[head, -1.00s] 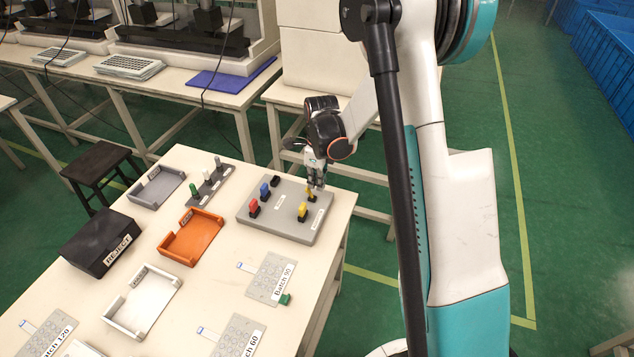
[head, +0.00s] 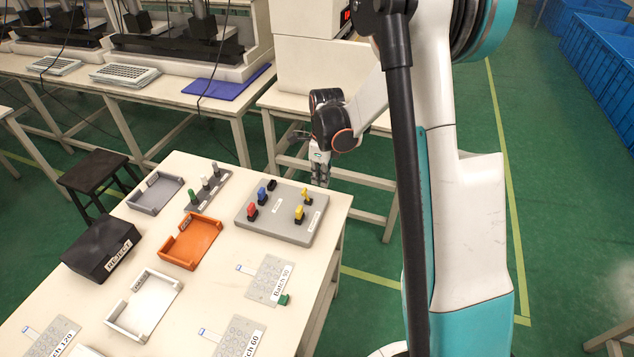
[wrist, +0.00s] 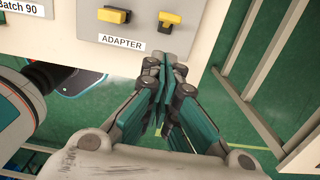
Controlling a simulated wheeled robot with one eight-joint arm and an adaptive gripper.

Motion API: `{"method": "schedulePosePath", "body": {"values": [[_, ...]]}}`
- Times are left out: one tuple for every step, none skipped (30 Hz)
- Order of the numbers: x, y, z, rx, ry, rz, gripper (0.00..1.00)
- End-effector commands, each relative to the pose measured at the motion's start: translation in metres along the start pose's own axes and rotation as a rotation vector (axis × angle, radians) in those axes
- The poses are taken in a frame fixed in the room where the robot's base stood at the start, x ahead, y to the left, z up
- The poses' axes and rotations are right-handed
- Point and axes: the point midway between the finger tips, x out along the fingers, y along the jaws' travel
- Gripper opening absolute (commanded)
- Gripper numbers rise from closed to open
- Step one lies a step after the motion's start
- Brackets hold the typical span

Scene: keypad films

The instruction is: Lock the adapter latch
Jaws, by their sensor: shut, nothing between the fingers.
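The grey board (head: 262,230) holds two yellow-levered latches near its right edge: a nearer one (head: 300,213) and a farther one (head: 307,196). In the wrist view, an ADAPTER label (wrist: 122,42) lies on the board below and between the left yellow latch (wrist: 118,15) and the right yellow latch (wrist: 170,19). Both have black bases. I cannot tell clearly which way the levers are set. My gripper (wrist: 165,68) is shut and empty, just off the board's edge, apart from both latches. In the head view my gripper (head: 320,180) is beyond the board's far right corner.
A red latch (head: 252,211), a blue latch (head: 262,193) and a black block (head: 272,184) also sit on the board. The table (head: 210,265) carries an orange tray (head: 192,243), a white tray (head: 145,305), a grey tray (head: 155,195) and a black REJECT box (head: 100,247).

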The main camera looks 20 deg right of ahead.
Motion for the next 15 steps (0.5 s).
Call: {"method": "schedulePosePath", "body": {"values": [[-0.013,0.000,0.009,-0.004,0.000,0.000,0.00],[-0.018,0.000,0.013,-0.004,0.000,0.000,0.00],[-0.024,0.000,0.019,-0.003,0.000,0.000,0.00],[-0.028,0.000,0.023,-0.003,0.001,0.000,0.00],[-0.032,0.000,0.027,-0.003,0.000,-0.001,0.00],[-0.038,0.000,0.032,-0.003,0.001,-0.001,0.00],[-0.041,0.000,0.035,-0.003,0.001,-0.001,0.00],[-0.044,0.000,0.038,-0.002,0.001,-0.001,0.00],[-0.048,0.000,0.042,-0.002,0.001,-0.001,0.00],[-0.050,0.000,0.044,-0.002,0.001,-0.001,0.00],[-0.053,0.000,0.046,-0.001,0.001,-0.001,0.00],[-0.055,0.000,0.049,-0.001,0.001,-0.001,0.00],[-0.056,0.000,0.050,-0.001,0.001,-0.001,0.00],[-0.057,0.000,0.051,-0.001,0.001,-0.001,0.00],[-0.058,0.000,0.052,-0.001,0.001,-0.001,0.00]]}}
